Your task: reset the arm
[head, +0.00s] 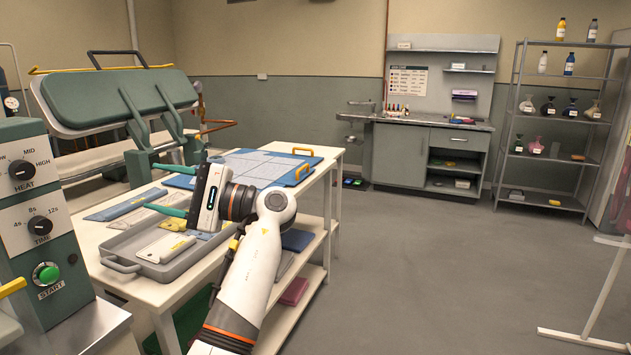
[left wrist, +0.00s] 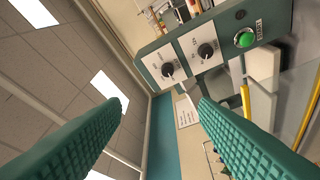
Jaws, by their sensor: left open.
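My left arm (head: 252,265) comes in from the bottom of the head view and reaches up and to the left over the white table. My left gripper (head: 165,188) points left, above the grey tray. Its two teal fingers are spread wide apart with nothing between them. In the left wrist view the two ribbed fingers (left wrist: 160,135) are far apart and empty. Past them the control panel (left wrist: 205,55) of the press shows tilted, with dials and a green button. My right gripper is in neither view.
The grey tray (head: 128,262) holds a pale flat item (head: 168,248) on the white table (head: 165,296). A blue board (head: 265,165) lies farther back. The press panel (head: 38,215) stands close at the left, its padded platen (head: 120,97) raised behind. Open floor (head: 430,260) spreads right.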

